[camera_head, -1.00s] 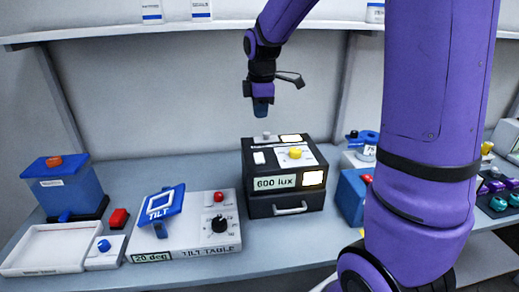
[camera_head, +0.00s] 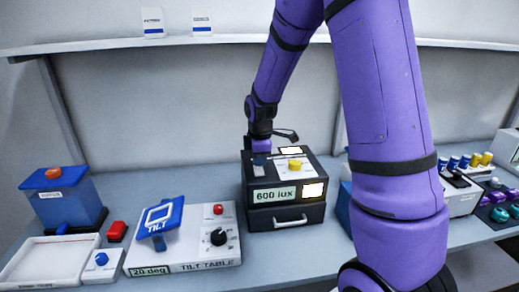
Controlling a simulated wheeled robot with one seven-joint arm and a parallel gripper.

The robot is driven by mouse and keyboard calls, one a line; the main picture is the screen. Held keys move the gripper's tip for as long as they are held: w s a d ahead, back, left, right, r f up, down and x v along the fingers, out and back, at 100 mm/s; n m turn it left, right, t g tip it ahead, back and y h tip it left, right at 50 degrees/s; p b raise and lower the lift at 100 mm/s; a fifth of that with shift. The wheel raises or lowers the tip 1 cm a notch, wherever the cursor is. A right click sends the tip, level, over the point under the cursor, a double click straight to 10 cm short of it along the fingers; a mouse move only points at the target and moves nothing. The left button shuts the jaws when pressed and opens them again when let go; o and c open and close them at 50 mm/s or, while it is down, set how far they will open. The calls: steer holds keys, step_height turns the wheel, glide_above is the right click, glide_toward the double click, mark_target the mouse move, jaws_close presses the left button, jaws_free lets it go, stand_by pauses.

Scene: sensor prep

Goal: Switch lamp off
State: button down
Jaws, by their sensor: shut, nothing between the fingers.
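The lamp is a dark box (camera_head: 285,215) with a "600 lux" readout (camera_head: 273,195) on its front. A window on its front (camera_head: 313,190) and one on its top (camera_head: 291,150) glow bright. A yellow knob (camera_head: 295,165) sits on a white panel on top. My gripper (camera_head: 260,158) is shut and points down at the left part of the box top.
A tilt table (camera_head: 185,266) with a blue TILT plate (camera_head: 161,220), red button and black dial stands left of the box. Further left are a white tray (camera_head: 40,270) and a blue bin (camera_head: 68,205). My arm hides much of the right side.

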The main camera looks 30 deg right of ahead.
steer(key=shift+f, duration=0.4)
steer(key=shift+w+f, duration=0.1)
steer(key=shift+d+f, duration=0.1)
steer(key=shift+s, duration=0.25)
steer(key=shift+s+a+r, duration=0.2)
steer(key=shift+s+a, duration=0.15)
steer(key=shift+s, duration=0.15)
stand_by(0.3)
